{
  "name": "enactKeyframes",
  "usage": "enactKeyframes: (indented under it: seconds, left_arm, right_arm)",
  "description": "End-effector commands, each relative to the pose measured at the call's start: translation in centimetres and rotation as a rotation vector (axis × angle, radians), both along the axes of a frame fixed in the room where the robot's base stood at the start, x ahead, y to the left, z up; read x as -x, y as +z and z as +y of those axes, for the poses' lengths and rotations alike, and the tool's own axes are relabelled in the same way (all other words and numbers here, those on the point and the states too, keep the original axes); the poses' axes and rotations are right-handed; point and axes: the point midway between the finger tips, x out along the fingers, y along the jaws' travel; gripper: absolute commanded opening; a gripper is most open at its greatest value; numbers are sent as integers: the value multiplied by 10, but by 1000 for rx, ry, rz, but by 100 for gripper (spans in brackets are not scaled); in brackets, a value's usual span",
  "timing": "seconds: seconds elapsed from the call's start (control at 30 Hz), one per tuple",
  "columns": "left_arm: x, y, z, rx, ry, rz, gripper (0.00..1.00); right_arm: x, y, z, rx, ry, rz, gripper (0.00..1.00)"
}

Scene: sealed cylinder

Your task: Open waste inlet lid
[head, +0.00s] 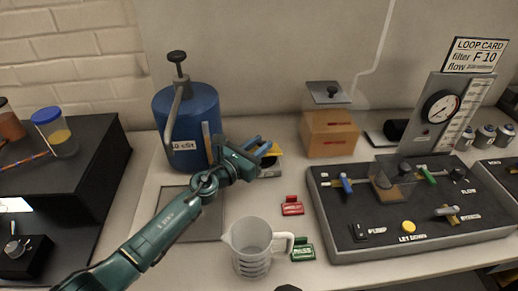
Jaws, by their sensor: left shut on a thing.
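My left gripper (250,153) reaches in from the lower left, just right of the blue cylinder. Its fingers are shut at a small dark and yellow item (274,150), which I take to be the waste inlet lid. The gripper hides much of it, so the exact grip and how far the lid is raised cannot be told. A low grey body (270,172) shows just below the fingers.
The blue cylinder (205,105) with a black-knobbed lever stands close to my left gripper. A clear jug (250,247) and red and green tags are in front. A brown box (329,135) stands behind. The black valve panel (410,205) fills the right.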

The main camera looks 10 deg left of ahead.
Motion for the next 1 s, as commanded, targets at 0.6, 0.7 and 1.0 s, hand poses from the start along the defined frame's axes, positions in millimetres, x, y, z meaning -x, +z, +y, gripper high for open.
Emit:
enactKeyframes:
  seconds: [0.6,0.7,1.0]
  left_arm:
    - [-14,17,7,0,17,-20,0]
    - [-14,17,7,0,18,-19,0]
    - [-13,14,6,-1,14,-14,40]
  right_arm:
    - [2,1,-1,0,-3,6,44]
    - [2,1,-1,2,-2,6,44]
    - [2,1,-2,6,1,5,44]
